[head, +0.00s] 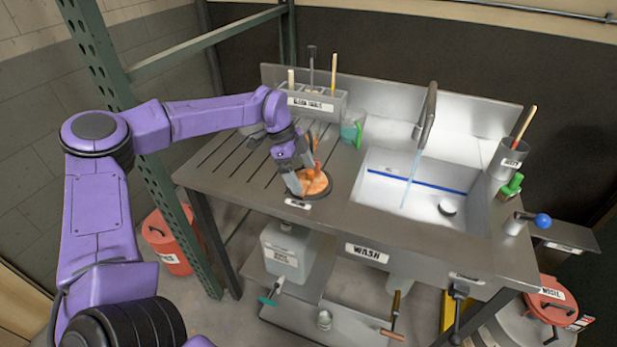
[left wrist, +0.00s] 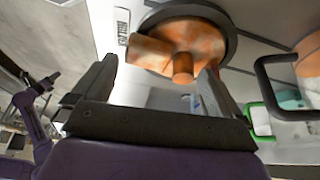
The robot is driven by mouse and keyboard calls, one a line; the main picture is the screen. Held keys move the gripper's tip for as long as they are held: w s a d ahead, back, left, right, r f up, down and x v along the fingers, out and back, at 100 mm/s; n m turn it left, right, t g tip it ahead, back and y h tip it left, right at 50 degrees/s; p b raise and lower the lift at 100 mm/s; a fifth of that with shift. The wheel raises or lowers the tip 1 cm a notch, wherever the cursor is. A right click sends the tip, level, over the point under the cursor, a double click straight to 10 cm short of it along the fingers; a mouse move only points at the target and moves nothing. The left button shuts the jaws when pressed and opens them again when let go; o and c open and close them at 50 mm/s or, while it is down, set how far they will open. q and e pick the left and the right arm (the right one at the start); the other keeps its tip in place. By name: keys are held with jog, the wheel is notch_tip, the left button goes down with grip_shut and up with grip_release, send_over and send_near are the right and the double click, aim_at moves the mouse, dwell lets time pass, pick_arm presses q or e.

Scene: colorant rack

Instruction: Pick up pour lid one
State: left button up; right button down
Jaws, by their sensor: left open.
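The orange, rust-mottled pour lid (head: 317,184) with an upright spout lies on a dark round base near the front edge of the slotted drainboard. In the left wrist view the lid (left wrist: 205,38) shows at the top centre, with its stub pointing toward me and the dark round rim (left wrist: 230,22) around it. My left gripper (head: 305,176) is at the lid, its fingers pointing down. In the left wrist view the open gripper (left wrist: 160,68) has its fingertips on either side of the lid's lower part; I cannot tell whether they touch it.
A grey tool holder (head: 318,105) and a green-and-clear container (head: 351,133) stand behind the lid. The sink (head: 385,200) with running tap (head: 428,115) is to the right. A green rack post (head: 150,160) stands left, near my arm. Front drainboard slots are clear.

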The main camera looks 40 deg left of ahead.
pick_arm(q)
jog(key=shift+x, duration=0.75)
jog(key=c, duration=0.8)
jog(key=shift+r, duration=0.1)
